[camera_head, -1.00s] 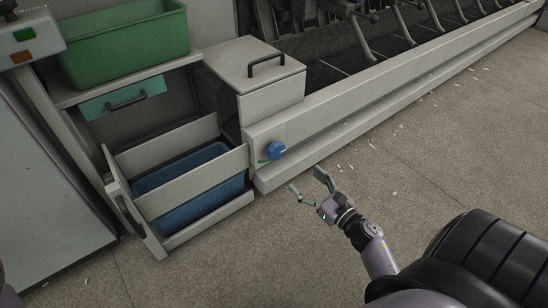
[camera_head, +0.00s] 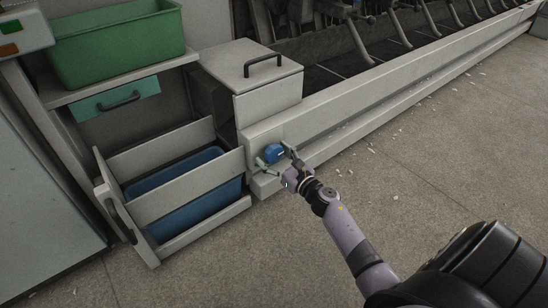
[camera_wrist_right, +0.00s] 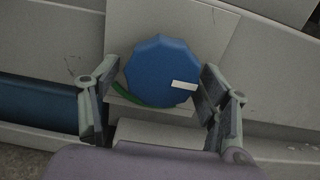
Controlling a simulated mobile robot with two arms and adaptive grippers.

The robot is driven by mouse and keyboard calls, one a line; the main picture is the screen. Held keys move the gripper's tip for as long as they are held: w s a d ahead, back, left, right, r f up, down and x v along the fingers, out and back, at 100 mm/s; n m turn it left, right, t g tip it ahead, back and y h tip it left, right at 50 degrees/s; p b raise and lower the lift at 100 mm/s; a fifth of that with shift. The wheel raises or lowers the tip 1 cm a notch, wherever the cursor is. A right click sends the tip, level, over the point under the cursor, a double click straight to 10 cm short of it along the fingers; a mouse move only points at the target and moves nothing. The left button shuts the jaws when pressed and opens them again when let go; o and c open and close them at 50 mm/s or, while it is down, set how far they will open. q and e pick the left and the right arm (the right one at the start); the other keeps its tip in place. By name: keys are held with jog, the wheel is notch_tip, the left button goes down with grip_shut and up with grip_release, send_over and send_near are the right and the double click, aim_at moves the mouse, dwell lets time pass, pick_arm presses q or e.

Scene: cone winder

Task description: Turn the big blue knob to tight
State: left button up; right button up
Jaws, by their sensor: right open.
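The big blue knob (camera_head: 274,153) sits on the front face of the machine's low beige end. In the right wrist view the knob (camera_wrist_right: 160,72) is faceted, with a white mark on its right side pointing right and slightly down. A green arc shows behind its lower left edge. My right gripper (camera_head: 276,160) is open at the knob. In the right wrist view its fingers (camera_wrist_right: 158,88) stand on the left and right of the knob; whether they touch it I cannot tell. My left gripper is not in view.
An open drawer with a blue bin (camera_head: 190,187) stands left of the knob. A green crate (camera_head: 118,40) sits on the shelf above a teal drawer (camera_head: 118,98). A lidded box (camera_head: 262,78) with a black handle is above the knob. Floor to the right is clear apart from small scraps.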

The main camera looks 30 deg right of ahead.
jog(key=shift+c, duration=0.2)
jog(key=c, duration=1.1)
jog(key=shift+o, duration=0.2)
